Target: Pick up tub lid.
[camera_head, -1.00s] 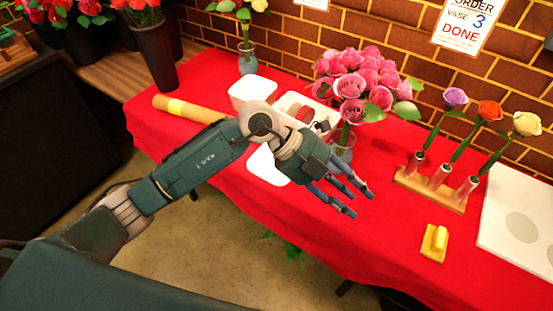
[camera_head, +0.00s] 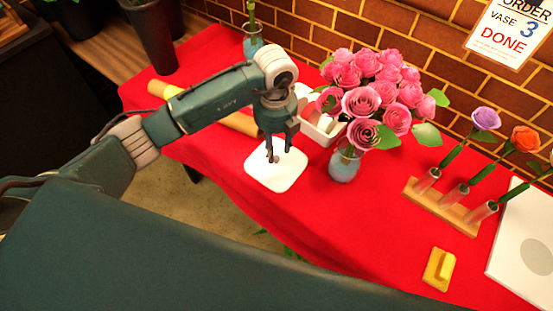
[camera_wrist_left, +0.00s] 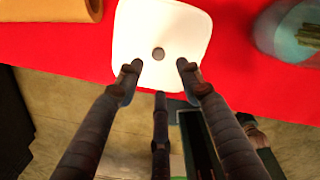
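The tub lid (camera_head: 290,178) is a white, rounded square plate lying flat on the red cloth near the table's front edge. In the left wrist view the lid (camera_wrist_left: 187,32) shows a small round grey knob (camera_wrist_left: 158,54) at its middle. My left gripper (camera_head: 273,154) points down over the lid in the head view. In the left wrist view its fingers (camera_wrist_left: 160,72) are spread and empty, with the knob between and just beyond the tips. I cannot tell the exact height of the tips above the lid. My right gripper is not in view.
A glass vase of pink roses (camera_head: 375,90) stands right of the lid. A white tub (camera_head: 322,129) is behind it, partly hidden. A brown paper roll (camera_head: 240,123) lies to the left. A wooden flower rack (camera_head: 440,207) and a yellow block (camera_head: 438,268) are farther right.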

